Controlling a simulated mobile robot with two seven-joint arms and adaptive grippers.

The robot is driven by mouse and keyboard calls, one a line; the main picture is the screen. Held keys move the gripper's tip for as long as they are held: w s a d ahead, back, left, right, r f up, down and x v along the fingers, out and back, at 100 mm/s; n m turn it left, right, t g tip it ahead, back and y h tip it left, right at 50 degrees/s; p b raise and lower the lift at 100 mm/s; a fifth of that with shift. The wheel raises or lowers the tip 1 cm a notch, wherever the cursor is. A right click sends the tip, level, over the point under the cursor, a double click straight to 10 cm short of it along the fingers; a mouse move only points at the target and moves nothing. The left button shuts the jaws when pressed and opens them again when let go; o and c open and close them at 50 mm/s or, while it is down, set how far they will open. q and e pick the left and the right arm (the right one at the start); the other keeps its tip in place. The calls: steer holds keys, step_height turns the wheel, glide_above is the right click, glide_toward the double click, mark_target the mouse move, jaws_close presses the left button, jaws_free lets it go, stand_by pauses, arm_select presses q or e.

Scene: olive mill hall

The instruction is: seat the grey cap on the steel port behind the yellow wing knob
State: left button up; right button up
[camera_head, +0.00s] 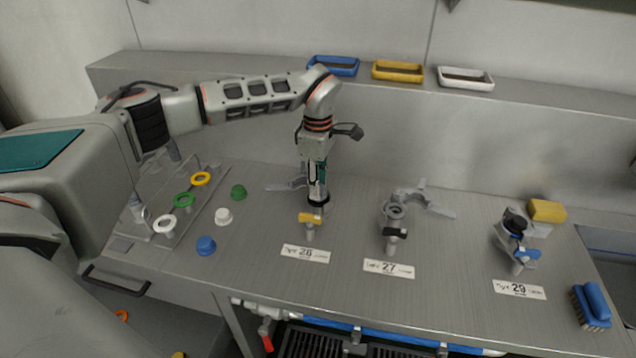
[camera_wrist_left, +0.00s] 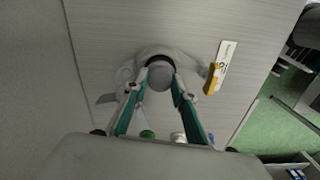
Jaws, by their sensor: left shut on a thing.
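My left gripper (camera_head: 317,200) points straight down at the station labelled 26. It is shut on the grey cap (camera_wrist_left: 160,73), which shows as a round grey disc between the fingertips in the left wrist view. The yellow wing knob (camera_head: 310,217) is just in front of the fingertips; it also shows in the left wrist view (camera_wrist_left: 214,78). The steel port lies under the cap and fingers and is mostly hidden; its open clamp (camera_head: 285,186) sticks out to the left. I cannot tell whether the cap touches the port. My right gripper is not in view.
Station 27 has an open steel port (camera_head: 394,210) with a black knob; station 29 (camera_head: 514,228) has a dark cap and a blue knob. Green (camera_head: 238,192), white (camera_head: 224,216) and blue (camera_head: 206,246) caps stand left. A brush (camera_head: 591,306) lies right. A shelf runs behind.

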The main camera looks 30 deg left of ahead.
arm_select(q)
steer(key=shift+f, duration=0.4)
stand_by(1.0)
steer(key=o, duration=1.1)
steer(key=o, duration=0.6)
steer(key=shift+r, duration=4.55)
